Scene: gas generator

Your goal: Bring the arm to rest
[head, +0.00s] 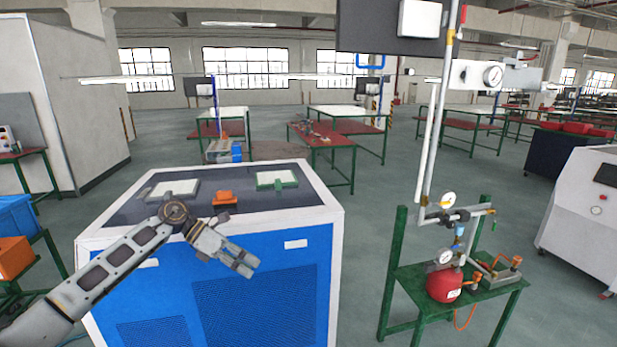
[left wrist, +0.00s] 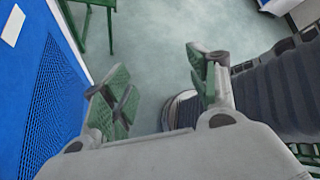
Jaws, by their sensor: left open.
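My left arm comes in from the lower left in the head view. My left gripper (head: 243,265) hangs in front of the blue and white cabinet (head: 265,285), just below its top edge, and points down to the right. The blue cabinet side (left wrist: 45,85) shows at the left of that view. My right gripper is not in view.
On the cabinet top are an orange block (head: 224,198) and a green-framed panel (head: 277,180). A green stand with a red tank (head: 444,285), gauges and pipes is at the right. Open floor (head: 365,235) lies between. A white machine (head: 585,215) stands far right.

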